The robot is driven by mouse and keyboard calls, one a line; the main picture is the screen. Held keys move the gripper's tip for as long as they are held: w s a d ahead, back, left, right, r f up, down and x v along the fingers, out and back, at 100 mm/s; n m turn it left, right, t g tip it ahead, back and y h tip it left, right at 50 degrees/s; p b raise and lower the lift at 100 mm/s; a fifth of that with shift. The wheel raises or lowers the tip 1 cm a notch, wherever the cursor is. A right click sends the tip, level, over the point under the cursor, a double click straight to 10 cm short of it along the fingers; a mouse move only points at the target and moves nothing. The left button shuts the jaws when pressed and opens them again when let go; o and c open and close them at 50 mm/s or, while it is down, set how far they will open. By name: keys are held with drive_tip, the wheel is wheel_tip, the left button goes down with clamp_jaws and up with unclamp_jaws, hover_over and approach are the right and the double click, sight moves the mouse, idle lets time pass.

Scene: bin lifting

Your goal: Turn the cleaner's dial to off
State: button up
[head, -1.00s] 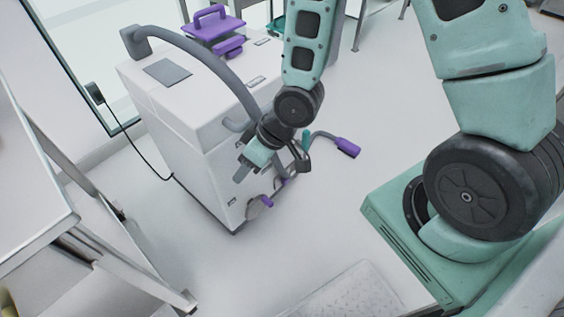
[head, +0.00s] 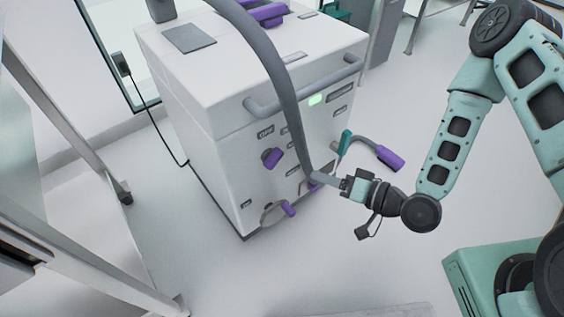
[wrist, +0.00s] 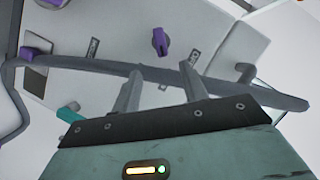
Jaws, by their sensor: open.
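The cleaner (head: 225,120) is a white box with a dark grey hose over its front. A purple dial (head: 271,157) sits on its front face, left of the hose, and it also shows in the wrist view (wrist: 160,42). My gripper (head: 325,180) is right of and below the dial in the head view, with its fingertips close to the hose. In the wrist view my gripper (wrist: 160,72) has two fingers spread apart, pointing at the front face with the dial beyond them. The fingers are empty. Whether they touch the hose cannot be told.
The grey hose (head: 278,75) crosses the face beside the dial and crosses the wrist view by the fingers. A grey handle bar (head: 335,75), a green light (head: 315,99) and a purple-ended lever (head: 388,157) are nearby. Open floor (head: 330,265) lies in front.

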sight(277, 162)
drive_tip(key=b+x, duration=0.2)
drive_tip(key=x, duration=1.2)
drive_tip(key=shift+w+a+f, duration=0.1)
clamp_jaws()
